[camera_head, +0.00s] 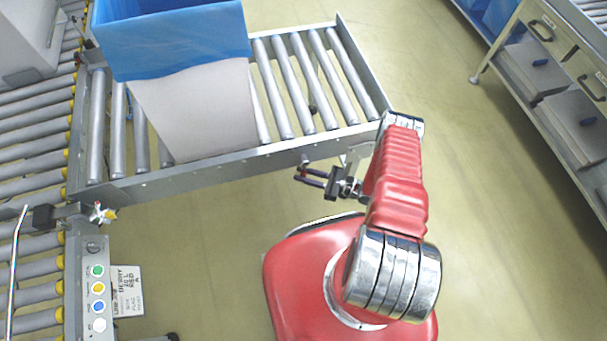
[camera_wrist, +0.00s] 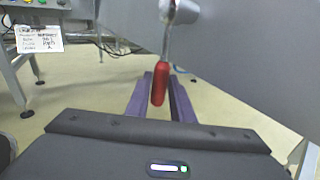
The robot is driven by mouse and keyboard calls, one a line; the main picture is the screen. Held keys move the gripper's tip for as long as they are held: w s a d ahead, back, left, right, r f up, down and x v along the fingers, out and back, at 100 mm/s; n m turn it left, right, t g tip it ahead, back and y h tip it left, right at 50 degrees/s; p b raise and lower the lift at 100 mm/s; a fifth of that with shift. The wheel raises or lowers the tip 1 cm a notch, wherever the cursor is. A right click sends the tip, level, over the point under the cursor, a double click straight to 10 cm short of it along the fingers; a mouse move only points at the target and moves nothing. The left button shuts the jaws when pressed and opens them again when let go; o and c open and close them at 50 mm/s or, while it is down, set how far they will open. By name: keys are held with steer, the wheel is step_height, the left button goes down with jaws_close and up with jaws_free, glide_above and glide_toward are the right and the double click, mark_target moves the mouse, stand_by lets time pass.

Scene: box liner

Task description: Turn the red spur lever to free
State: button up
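The red spur lever (camera_wrist: 159,84) shows in the wrist view as a red grip hanging down from a thin metal stem under a pale round hub (camera_wrist: 181,11). My gripper (camera_wrist: 160,98) is open, with one purple finger on each side of the red grip in the picture. A gap shows on both sides of the grip; I cannot tell if it lies fully between the fingertips in depth. In the head view my gripper (camera_head: 308,176) is low beside the side rail of the roller spur, fingers apart. I cannot make out the lever there.
A cardboard box with a blue liner (camera_head: 180,45) stands on the roller spur (camera_head: 325,130). A button panel (camera_head: 97,290) and a printed card (camera_head: 127,291) are at lower left. Drawer cabinets (camera_head: 550,60) stand at right. The floor between is clear.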

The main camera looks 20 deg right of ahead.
jaws_close()
